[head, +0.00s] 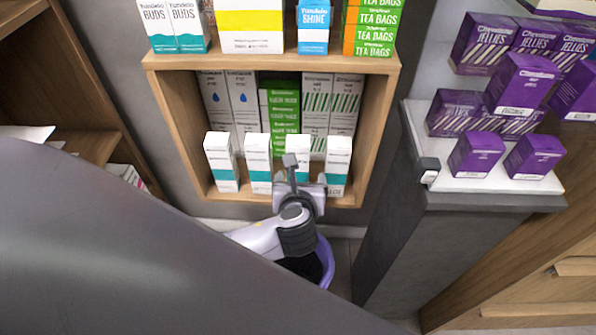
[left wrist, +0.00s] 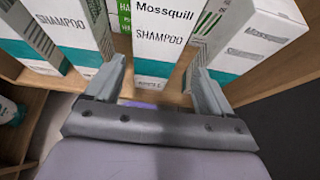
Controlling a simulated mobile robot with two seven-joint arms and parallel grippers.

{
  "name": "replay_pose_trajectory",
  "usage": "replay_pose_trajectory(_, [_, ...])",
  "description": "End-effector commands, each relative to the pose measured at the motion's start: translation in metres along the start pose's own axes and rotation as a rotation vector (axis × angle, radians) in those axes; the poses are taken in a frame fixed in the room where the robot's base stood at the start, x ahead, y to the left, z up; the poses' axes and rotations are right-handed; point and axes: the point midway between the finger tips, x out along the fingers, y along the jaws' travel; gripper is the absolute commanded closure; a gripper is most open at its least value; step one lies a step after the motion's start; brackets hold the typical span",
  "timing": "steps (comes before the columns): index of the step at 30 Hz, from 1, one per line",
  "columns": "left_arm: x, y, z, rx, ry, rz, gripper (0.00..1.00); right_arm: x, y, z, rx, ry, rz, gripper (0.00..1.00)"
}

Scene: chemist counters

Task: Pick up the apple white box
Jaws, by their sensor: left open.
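Several white boxes with teal bands stand in a front row in the lower wooden cubby; no apple label is readable on them. My left gripper (head: 300,186) is open at the front of the third box from the left (head: 300,171), partly covering it. In the left wrist view, that white box (left wrist: 160,45) reads "Mossquill SHAMPOO" and is upright between the two spread fingers of the left gripper (left wrist: 158,78). I cannot tell whether the fingers touch it. The neighbouring boxes (head: 257,160) and (head: 338,162) stand close on both sides. My right gripper is not in view.
Behind the front row stand green boxes (head: 280,105) and taller white boxes (head: 242,95). The cubby's side walls and front edge (head: 225,198) bound the space. A grey counter with purple jelly boxes (head: 476,152) is at right. A purple bin (head: 325,262) is below the arm.

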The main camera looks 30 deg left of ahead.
Motion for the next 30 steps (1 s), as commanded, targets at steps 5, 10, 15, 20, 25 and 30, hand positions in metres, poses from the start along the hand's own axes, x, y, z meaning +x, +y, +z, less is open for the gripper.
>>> replay_pose_trajectory(5, [0.024, 0.004, -0.004, -0.003, 0.001, 0.002, 0.17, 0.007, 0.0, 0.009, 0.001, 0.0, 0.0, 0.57])
replay_pose_trajectory(10, [0.049, 0.008, -0.005, -0.005, 0.002, 0.0, 0.17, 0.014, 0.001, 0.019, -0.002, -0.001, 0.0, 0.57])
replay_pose_trajectory(15, [0.06, 0.007, -0.004, -0.004, 0.003, -0.003, 0.17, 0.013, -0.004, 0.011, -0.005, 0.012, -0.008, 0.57])
replay_pose_trajectory(20, [0.059, 0.007, -0.004, -0.005, 0.004, -0.003, 0.17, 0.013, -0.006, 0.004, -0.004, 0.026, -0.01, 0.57])
replay_pose_trajectory(25, [0.059, 0.007, -0.004, -0.005, 0.004, -0.003, 0.59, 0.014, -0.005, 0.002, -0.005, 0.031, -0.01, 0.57])
replay_pose_trajectory(30, [0.059, 0.007, -0.003, -0.006, 0.003, -0.003, 0.75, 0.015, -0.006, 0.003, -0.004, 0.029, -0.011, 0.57])
